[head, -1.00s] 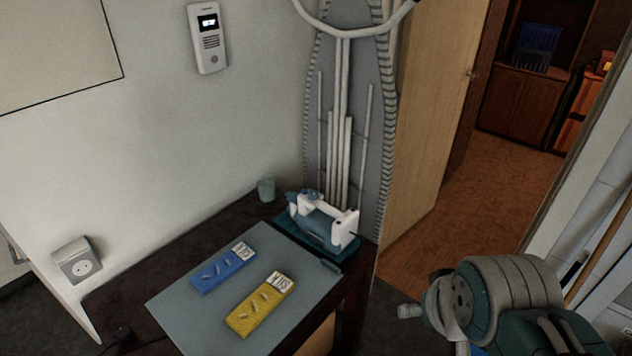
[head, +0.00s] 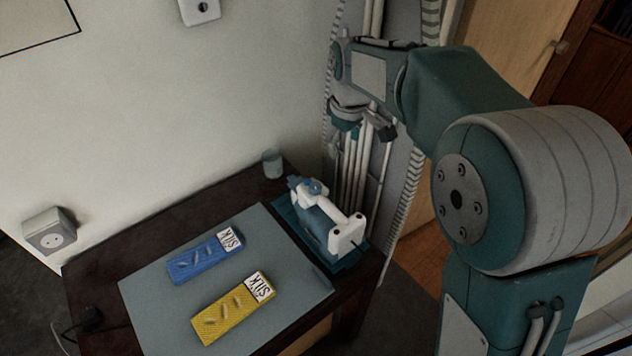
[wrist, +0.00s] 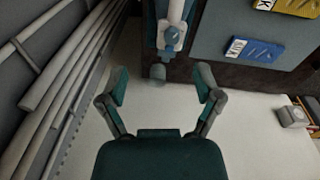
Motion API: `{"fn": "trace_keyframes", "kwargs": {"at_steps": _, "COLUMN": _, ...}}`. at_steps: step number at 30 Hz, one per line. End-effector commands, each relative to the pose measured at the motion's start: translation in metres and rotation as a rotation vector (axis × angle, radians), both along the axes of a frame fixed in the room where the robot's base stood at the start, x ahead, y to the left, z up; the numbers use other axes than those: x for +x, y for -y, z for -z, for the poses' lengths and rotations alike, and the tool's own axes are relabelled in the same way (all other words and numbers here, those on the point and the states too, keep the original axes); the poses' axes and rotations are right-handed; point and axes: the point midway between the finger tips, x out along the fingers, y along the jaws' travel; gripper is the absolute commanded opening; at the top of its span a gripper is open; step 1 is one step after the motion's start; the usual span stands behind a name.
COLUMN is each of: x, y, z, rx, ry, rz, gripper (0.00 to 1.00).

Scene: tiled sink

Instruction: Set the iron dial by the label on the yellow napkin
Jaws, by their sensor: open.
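The iron (head: 345,232), white and blue, rests on a teal stand at the right end of the dark table. A blue round knob, seemingly the dial (head: 315,187), is on its far end; it also shows in the wrist view (wrist: 172,36). Its marks are too small to read. The yellow napkin (head: 222,318) lies on the grey mat with a white label (head: 260,287) reading SILK. The blue napkin (head: 196,264) beside it has a label that also reads SILK. My gripper (wrist: 162,84) is open and empty, above and apart from the iron.
A small grey-green cup (head: 272,163) stands at the table's back edge near the iron. The ironing board (head: 403,100) leans upright behind my arm. A wall socket (head: 48,233) is at the left. The grey mat (head: 155,285) has bare room around the napkins.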

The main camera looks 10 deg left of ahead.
Motion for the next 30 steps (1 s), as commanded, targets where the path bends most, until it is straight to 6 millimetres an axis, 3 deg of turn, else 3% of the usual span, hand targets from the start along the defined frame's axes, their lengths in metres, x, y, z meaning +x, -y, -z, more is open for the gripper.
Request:
{"fn": "trace_keyframes", "kwargs": {"at_steps": 3, "x": 0.018, "y": -0.033, "z": 0.032, "rx": -0.022, "ry": -0.043, "rz": -0.114, "gripper": 0.83}}
{"fn": "trace_keyframes", "kwargs": {"at_steps": 9, "x": 0.03, "y": -0.062, "z": 0.062, "rx": -0.04, "ry": -0.079, "rz": -0.221, "gripper": 0.83}}
{"fn": "trace_keyframes", "kwargs": {"at_steps": 16, "x": 0.031, "y": -0.065, "z": 0.08, "rx": -0.043, "ry": -0.087, "rz": -0.236, "gripper": 0.83}}
{"fn": "trace_keyframes", "kwargs": {"at_steps": 30, "x": 0.031, "y": -0.066, "z": 0.161, "rx": -0.043, "ry": -0.086, "rz": -0.235, "gripper": 0.83}}
